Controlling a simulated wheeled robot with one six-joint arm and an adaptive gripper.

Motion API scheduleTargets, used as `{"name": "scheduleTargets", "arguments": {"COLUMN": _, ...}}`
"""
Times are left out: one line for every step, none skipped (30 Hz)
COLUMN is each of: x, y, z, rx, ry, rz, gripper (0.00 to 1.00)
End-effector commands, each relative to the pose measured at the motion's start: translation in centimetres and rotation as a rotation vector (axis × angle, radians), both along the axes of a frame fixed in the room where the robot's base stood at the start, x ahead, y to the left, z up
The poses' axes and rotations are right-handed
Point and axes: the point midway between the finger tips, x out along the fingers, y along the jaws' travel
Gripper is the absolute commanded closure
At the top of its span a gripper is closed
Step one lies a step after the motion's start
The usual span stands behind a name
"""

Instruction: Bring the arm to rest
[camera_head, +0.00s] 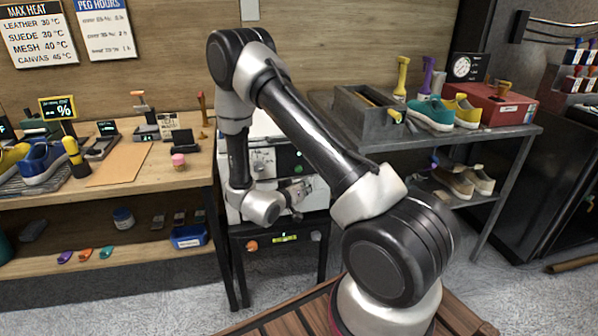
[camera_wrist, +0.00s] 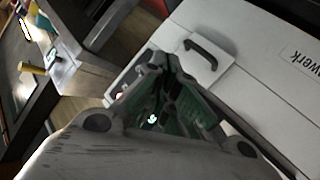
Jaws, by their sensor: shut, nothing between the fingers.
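My arm arches over from the lower right and hangs down in the middle of the camera_head view. My gripper (camera_head: 297,192) is small there and sits in front of the white machine (camera_head: 262,160) between the two benches. In the wrist view my gripper (camera_wrist: 160,62) is shut, its fingers meeting at the tips with nothing between them. Beyond the tips are the machine's white top (camera_wrist: 260,60) and a black handle (camera_wrist: 201,50). I cannot tell the exact gap between fingertips and machine.
A wooden bench (camera_head: 180,168) with a blue sneaker (camera_head: 42,163) and tools stands left. A grey metal table (camera_head: 440,142) with a teal sneaker (camera_head: 430,113), a yellow sneaker (camera_head: 462,110) and a red box (camera_head: 500,106) stands right. Slatted wood (camera_head: 290,322) lies below my arm.

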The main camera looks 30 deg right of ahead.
Motion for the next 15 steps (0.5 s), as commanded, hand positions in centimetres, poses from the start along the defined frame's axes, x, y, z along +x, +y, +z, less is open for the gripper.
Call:
{"name": "scheduleTargets", "arguments": {"x": 0.0, "y": 0.0, "z": 0.0, "rx": 0.000, "ry": 0.000, "rz": 0.000, "gripper": 1.00}}
{"name": "scheduleTargets", "arguments": {"x": 0.0, "y": 0.0, "z": 0.0, "rx": 0.000, "ry": 0.000, "rz": 0.000, "gripper": 1.00}}
{"name": "scheduleTargets", "arguments": {"x": 0.0, "y": 0.0, "z": 0.0, "rx": 0.000, "ry": 0.000, "rz": 0.000, "gripper": 1.00}}
{"name": "scheduleTargets", "arguments": {"x": 0.0, "y": 0.0, "z": 0.0, "rx": 0.000, "ry": 0.000, "rz": 0.000, "gripper": 1.00}}
{"name": "scheduleTargets", "arguments": {"x": 0.0, "y": 0.0, "z": 0.0, "rx": 0.000, "ry": 0.000, "rz": 0.000, "gripper": 1.00}}
{"name": "scheduleTargets", "arguments": {"x": 0.0, "y": 0.0, "z": 0.0, "rx": 0.000, "ry": 0.000, "rz": 0.000, "gripper": 1.00}}
{"name": "scheduleTargets", "arguments": {"x": 0.0, "y": 0.0, "z": 0.0, "rx": 0.000, "ry": 0.000, "rz": 0.000, "gripper": 1.00}}
{"name": "scheduleTargets", "arguments": {"x": 0.0, "y": 0.0, "z": 0.0, "rx": 0.000, "ry": 0.000, "rz": 0.000, "gripper": 1.00}}
{"name": "scheduleTargets", "arguments": {"x": 0.0, "y": 0.0, "z": 0.0, "rx": 0.000, "ry": 0.000, "rz": 0.000, "gripper": 1.00}}
{"name": "scheduleTargets", "arguments": {"x": 0.0, "y": 0.0, "z": 0.0, "rx": 0.000, "ry": 0.000, "rz": 0.000, "gripper": 1.00}}
{"name": "scheduleTargets", "arguments": {"x": 0.0, "y": 0.0, "z": 0.0, "rx": 0.002, "ry": -0.003, "rz": -0.001, "gripper": 1.00}}
{"name": "scheduleTargets", "arguments": {"x": 0.0, "y": 0.1, "z": -0.2, "rx": 0.016, "ry": -0.010, "rz": -0.004, "gripper": 1.00}}
{"name": "scheduleTargets", "arguments": {"x": -0.1, "y": 0.2, "z": -0.6, "rx": 0.037, "ry": -0.009, "rz": -0.006, "gripper": 1.00}}
{"name": "scheduleTargets", "arguments": {"x": -0.1, "y": 0.4, "z": -1.2, "rx": 0.066, "ry": -0.004, "rz": -0.006, "gripper": 1.00}}
{"name": "scheduleTargets", "arguments": {"x": 0.0, "y": 0.9, "z": -2.3, "rx": 0.116, "ry": 0.006, "rz": 0.002, "gripper": 1.00}}
